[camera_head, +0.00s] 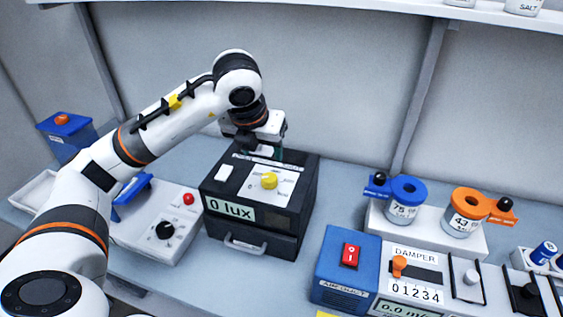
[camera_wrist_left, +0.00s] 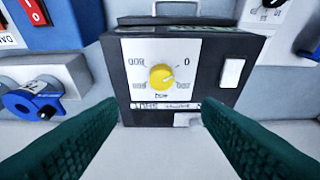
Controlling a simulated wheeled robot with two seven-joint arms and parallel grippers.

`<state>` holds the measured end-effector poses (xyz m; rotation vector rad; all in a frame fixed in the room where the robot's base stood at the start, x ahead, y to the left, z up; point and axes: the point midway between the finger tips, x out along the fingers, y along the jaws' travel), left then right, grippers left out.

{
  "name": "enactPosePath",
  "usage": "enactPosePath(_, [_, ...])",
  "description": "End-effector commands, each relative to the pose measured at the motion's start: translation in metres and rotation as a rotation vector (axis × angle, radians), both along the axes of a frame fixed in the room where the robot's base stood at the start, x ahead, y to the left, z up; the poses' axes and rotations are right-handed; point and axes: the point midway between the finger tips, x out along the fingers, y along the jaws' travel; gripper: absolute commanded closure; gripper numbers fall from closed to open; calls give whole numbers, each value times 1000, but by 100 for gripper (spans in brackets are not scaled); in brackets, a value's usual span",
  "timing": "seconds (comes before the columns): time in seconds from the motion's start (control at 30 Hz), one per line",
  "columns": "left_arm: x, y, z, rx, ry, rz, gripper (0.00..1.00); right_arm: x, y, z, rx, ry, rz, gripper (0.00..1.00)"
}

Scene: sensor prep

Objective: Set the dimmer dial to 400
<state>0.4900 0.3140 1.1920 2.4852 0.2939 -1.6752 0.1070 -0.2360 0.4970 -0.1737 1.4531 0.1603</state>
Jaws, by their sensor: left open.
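The yellow dimmer dial (camera_head: 269,180) sits on a white scale plate on top of a black box (camera_head: 222,190). The box display reads "0 lux". In the left wrist view the dial (camera_wrist_left: 162,77) appears upside down, with "0" and other blurred numbers around it. I cannot tell exactly where its pointer stands. My left gripper (camera_head: 268,153) is above the back edge of the box, behind the dial. Its green fingers (camera_wrist_left: 160,108) are spread wide with nothing between them, and the dial is ahead of them, untouched. My right gripper is not in view.
A white switch (camera_head: 226,172) is beside the dial. A white control box with a black knob (camera_head: 165,231) stands at left. A blue box with a red switch (camera_head: 350,256) and a damper panel (camera_head: 415,258) stand at right. Blue and orange ring-topped jars are behind them.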

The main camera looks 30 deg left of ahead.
Motion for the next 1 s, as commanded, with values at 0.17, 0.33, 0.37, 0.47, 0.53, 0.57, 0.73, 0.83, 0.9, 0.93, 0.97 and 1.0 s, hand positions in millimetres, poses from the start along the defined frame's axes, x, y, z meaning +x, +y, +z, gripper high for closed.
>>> enactPosePath(0.17, [5, 2, -13, 2, 5, 6, 41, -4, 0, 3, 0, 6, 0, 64])
enactPosePath(0.33, [16, 5, -42, 1, 7, 3, 41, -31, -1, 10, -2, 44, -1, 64])
enactPosePath(0.37, [18, 6, -48, 1, 8, 4, 41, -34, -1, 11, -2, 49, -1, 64])
enactPosePath(0.47, [26, 7, -66, 1, 7, 4, 41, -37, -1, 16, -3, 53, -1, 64])
enactPosePath(0.53, [30, 8, -78, 1, 6, 2, 41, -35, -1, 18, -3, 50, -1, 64])
enactPosePath(0.57, [32, 9, -83, 2, 6, 2, 41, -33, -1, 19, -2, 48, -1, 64])
enactPosePath(0.73, [40, 10, -103, 0, 4, 1, 41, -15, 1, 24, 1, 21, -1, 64])
enactPosePath(0.83, [43, 11, -108, 1, 1, 2, 41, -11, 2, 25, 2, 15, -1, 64])
enactPosePath(0.9, [43, 11, -110, 1, 0, 2, 41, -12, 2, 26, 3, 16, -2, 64])
enactPosePath(0.93, [43, 11, -111, 2, 0, 1, 41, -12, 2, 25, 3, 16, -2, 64])
enactPosePath(0.97, [43, 11, -111, 2, 0, 1, 41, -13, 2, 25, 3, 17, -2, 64])
enactPosePath(1.0, [43, 11, -111, 2, 0, 1, 41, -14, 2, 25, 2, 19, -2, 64])
